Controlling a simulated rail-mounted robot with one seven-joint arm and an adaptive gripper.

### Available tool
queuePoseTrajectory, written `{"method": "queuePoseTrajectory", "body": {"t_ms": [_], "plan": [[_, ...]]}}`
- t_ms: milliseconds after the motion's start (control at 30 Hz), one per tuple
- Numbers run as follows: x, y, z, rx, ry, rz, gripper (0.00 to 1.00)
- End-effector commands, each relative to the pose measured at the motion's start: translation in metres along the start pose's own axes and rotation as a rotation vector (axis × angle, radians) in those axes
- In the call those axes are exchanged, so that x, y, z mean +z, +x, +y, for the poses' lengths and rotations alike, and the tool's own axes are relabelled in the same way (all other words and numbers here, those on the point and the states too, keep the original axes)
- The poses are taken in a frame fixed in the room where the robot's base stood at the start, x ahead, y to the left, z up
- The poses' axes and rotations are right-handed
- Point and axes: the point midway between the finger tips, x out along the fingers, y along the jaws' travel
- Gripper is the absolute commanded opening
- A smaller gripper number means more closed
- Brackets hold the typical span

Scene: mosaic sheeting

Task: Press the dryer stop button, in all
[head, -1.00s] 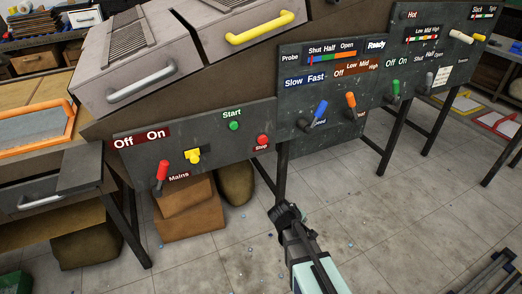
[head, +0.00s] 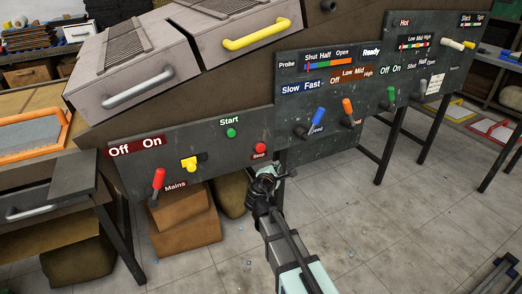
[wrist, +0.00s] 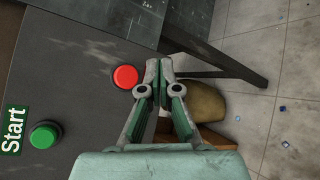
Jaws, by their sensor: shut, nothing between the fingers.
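The red stop button (head: 260,148) sits at the right end of the dark lower panel (head: 215,160), with a red label reading Stop just below it. In the wrist view the red button (wrist: 125,77) lies just left of my fingertips. My gripper (head: 270,173) is shut and empty, a little below and right of the button in the head view. In the wrist view its closed fingertips (wrist: 158,67) are beside the button. I cannot tell how far they are from the panel.
The green Start button (head: 231,133) is left of the stop button and also shows in the wrist view (wrist: 45,135). A red lever (head: 158,179) and a yellow switch (head: 189,164) are further left. A blue lever (head: 317,121) is on the right panel. Boxes stand below.

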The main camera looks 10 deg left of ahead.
Motion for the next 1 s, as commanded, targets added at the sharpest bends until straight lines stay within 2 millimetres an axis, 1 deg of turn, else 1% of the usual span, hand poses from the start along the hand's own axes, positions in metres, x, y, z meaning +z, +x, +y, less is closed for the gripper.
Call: {"method": "queuePoseTrajectory", "body": {"t_ms": [267, 467, 667, 1000], "plan": [[-0.001, 0.001, 0.0, -0.002, 0.003, 0.0, 0.0], [-0.005, 0.008, 0.005, -0.002, 0.004, 0.0, 0.0], [-0.016, 0.023, 0.015, -0.003, 0.004, -0.001, 0.0], [-0.037, 0.052, 0.037, -0.003, 0.004, -0.001, 0.0]]}}
